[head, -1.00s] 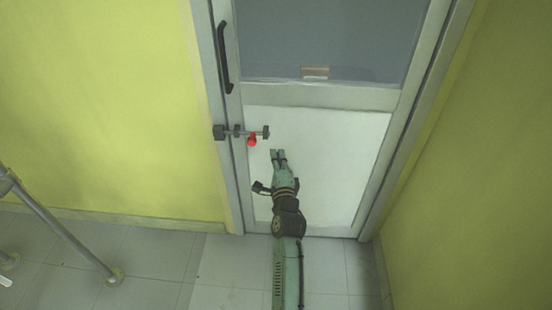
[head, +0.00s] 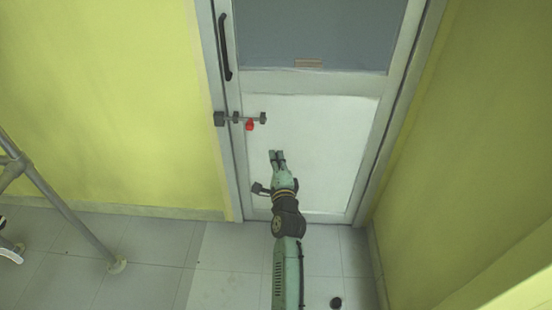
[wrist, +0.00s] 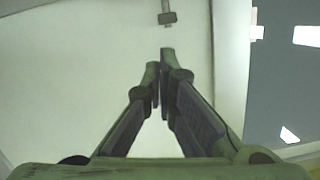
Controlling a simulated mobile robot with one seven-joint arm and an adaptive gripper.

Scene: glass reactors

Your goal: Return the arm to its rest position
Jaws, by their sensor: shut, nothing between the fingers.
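My green arm reaches forward from the bottom of the head view, and my gripper (head: 277,154) is in front of the white lower panel of the door (head: 310,150). The fingers are shut with nothing between them. In the wrist view my gripper (wrist: 161,78) shows its two fingertips close together against the pale panel. The gripper is below and right of a grey sliding bolt (head: 248,118) with a red knob (head: 250,125), and apart from it. Part of the bolt (wrist: 167,18) also shows beyond the fingertips in the wrist view.
A black handle (head: 224,47) is on the door's left side. Yellow walls stand on the left (head: 110,100) and right (head: 470,140). A metal tube frame (head: 65,208) stands at the lower left. Tiled floor (head: 150,250) is clear between it and my arm.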

